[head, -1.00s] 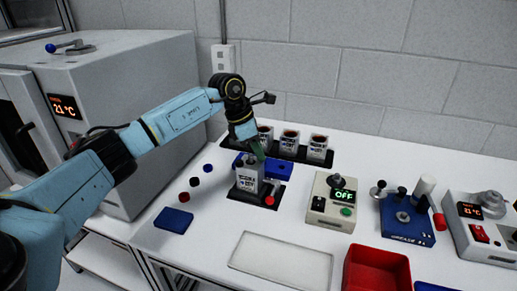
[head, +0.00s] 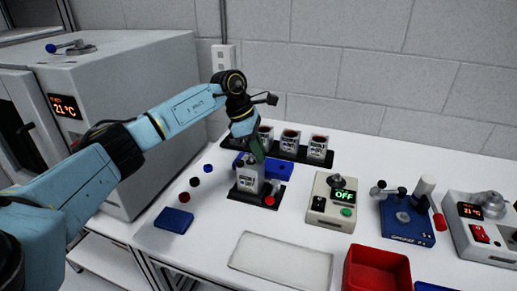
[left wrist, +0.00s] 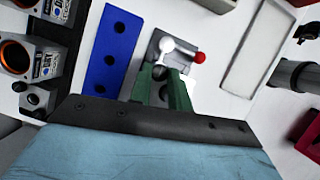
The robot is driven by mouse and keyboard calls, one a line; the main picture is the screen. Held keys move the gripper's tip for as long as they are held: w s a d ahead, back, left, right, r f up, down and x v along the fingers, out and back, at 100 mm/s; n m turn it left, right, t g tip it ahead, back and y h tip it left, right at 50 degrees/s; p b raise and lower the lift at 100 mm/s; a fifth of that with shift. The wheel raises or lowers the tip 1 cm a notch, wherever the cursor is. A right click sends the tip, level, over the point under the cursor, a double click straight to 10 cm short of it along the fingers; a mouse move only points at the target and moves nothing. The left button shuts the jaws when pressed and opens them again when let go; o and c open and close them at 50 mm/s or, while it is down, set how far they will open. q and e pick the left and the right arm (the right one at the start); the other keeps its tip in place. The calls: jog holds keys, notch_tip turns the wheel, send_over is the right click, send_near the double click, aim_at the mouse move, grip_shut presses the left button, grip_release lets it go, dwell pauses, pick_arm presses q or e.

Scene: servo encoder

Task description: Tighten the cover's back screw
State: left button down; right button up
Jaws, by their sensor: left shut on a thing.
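The servo unit (head: 248,181), a grey-white labelled block, stands upright in a dark fixture (head: 268,200) on the table. My left gripper (head: 258,158) points down at the top of this unit, its green fingertips touching or nearly touching it. In the left wrist view, the left gripper (left wrist: 168,80) is shut over the near side of the unit's grey top (left wrist: 153,55). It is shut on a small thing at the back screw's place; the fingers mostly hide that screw. A red-tipped clamp (head: 270,200) stands beside the unit. My right gripper is out of view.
A blue block with holes (head: 280,170) sits close behind the unit. Several labelled units stand in a dark rack (head: 290,153) farther back. A control box reading OFF (head: 332,203) is to the right. An empty pale tray (head: 283,262) and a red bin (head: 375,268) are in front.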

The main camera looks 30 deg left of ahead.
pick_arm(q)
jog(key=c, duration=1.3)
grip_release()
jog(key=shift+a+r, duration=0.15)
jog(key=shift+r, duration=0.15)
jog(key=v, duration=1.2)
jog(key=shift+a+r+p, duration=0.2)
jog(key=shift+r+p, duration=0.1)
jog(key=shift+r, duration=0.05)
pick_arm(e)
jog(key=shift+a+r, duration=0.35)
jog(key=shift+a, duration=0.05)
pick_arm(q)
jog(key=shift+s, duration=0.15)
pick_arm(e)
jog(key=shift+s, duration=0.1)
